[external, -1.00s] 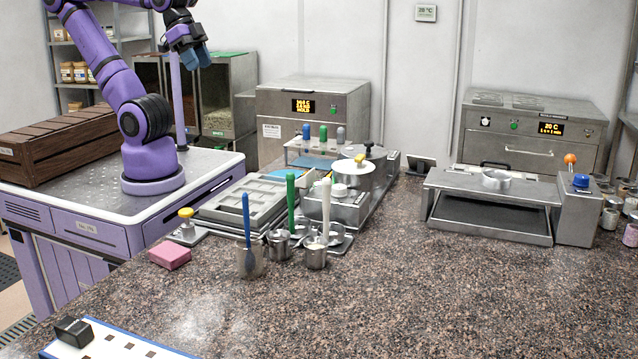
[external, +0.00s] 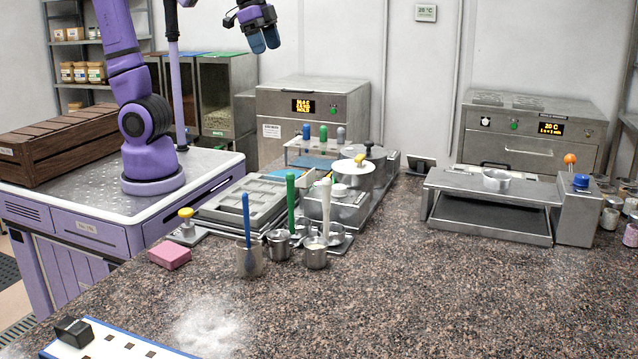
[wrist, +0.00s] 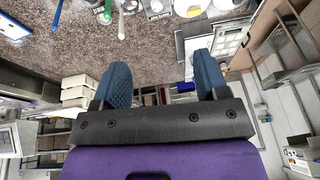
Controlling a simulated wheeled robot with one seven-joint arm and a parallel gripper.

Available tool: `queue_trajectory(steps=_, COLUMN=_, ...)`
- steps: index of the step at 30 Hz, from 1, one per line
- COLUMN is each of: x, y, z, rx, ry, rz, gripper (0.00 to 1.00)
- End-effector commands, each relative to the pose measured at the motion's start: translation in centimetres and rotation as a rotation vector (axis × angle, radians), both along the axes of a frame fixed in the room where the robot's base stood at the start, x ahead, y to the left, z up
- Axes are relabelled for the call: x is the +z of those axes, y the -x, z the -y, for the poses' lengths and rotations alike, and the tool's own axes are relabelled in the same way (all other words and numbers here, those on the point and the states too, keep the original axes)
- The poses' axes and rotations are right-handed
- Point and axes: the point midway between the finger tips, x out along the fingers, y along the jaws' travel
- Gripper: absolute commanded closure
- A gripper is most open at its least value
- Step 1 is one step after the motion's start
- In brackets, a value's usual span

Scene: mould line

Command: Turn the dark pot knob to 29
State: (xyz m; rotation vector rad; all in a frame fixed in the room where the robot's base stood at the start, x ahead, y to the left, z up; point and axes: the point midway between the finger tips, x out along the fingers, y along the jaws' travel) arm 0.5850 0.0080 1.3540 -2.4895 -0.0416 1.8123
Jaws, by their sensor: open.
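A steel warmer unit (external: 350,212) stands mid-counter with two lidded pots. The nearer pot (external: 352,178) has a pale lid with a yellow piece on it. The farther pot (external: 375,153) has a dark grey lid with a dark knob on top. A pale round dial (external: 339,190) sits at the unit's near end; its marks are too small to read, and I cannot tell which knob is the dark pot's. My gripper (external: 265,46) is open and empty, high above the counter, left of the unit. In the wrist view its blue fingers (wrist: 160,66) are spread apart.
A pink block (external: 170,255) lies front left. The front right counter is clear.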

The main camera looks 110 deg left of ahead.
Motion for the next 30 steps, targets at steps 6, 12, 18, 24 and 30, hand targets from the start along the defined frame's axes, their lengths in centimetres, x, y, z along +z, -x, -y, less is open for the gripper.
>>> queue_trajectory(steps=6, x=-1.2, y=-6.3, z=-5.4, rx=0.000, ry=-0.009, rz=-0.066, gripper=0.32)
queue_trajectory(steps=12, x=-3.6, y=-11.3, z=-11.0, rx=-0.007, ry=-0.011, rz=-0.121, gripper=0.32)
queue_trajectory(steps=18, x=-7.2, y=-15.3, z=-17.4, rx=-0.017, ry=-0.005, rz=-0.175, gripper=0.32)
queue_trajectory(steps=24, x=-12.1, y=-18.2, z=-24.2, rx=-0.029, ry=0.009, rz=-0.228, gripper=0.32)
queue_trajectory(steps=30, x=-17.8, y=-19.8, z=-30.9, rx=-0.042, ry=0.028, rz=-0.274, gripper=0.32)
